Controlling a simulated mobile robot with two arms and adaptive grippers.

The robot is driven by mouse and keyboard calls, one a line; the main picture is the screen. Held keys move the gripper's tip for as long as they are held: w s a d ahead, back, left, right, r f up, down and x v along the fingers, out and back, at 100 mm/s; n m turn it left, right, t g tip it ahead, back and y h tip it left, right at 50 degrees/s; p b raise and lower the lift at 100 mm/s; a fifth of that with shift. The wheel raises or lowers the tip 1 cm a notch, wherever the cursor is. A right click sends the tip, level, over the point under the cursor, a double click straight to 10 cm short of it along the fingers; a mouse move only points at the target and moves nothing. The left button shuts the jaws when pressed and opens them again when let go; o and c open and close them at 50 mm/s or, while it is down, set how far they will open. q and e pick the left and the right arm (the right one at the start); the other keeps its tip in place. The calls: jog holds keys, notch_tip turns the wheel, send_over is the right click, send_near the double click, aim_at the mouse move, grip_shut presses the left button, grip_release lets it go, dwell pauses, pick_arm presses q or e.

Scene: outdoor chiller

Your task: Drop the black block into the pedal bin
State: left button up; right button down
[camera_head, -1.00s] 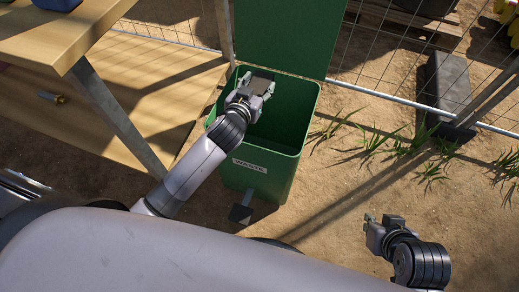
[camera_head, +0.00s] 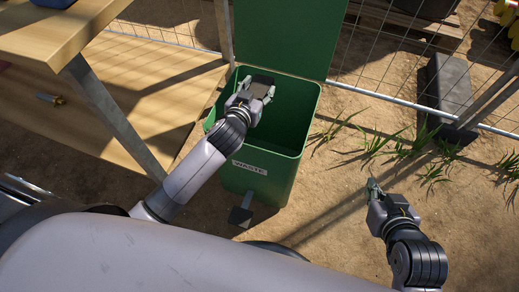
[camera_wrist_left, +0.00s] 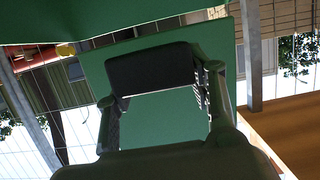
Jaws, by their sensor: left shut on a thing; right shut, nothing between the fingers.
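The green pedal bin (camera_head: 268,184) stands on the dirt, with its lid (camera_head: 283,35) raised and a "WASTE" label on its front. My left gripper (camera_head: 263,88) is over the bin's open top, towards its left side. It is shut on the black block (camera_head: 261,79), which also shows between the fingers in the left wrist view (camera_wrist_left: 152,68). The bin's green wall or lid fills the background behind the block there. My right gripper (camera_head: 374,188) is shut and empty over the ground, right of the bin.
A wooden bench (camera_head: 150,85) with a metal leg stands left of the bin. A wire fence (camera_head: 400,100) runs behind it. A dark grey block (camera_head: 450,88) lies beyond the fence rail. The bin's pedal (camera_head: 241,214) sticks out in front. Grass and bare dirt lie to the right.

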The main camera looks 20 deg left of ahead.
pick_arm(q)
jog(key=o, duration=1.4)
jog(key=shift+s, duration=0.3)
jog(key=v, duration=1.1)
jog(key=shift+s+r, duration=0.2)
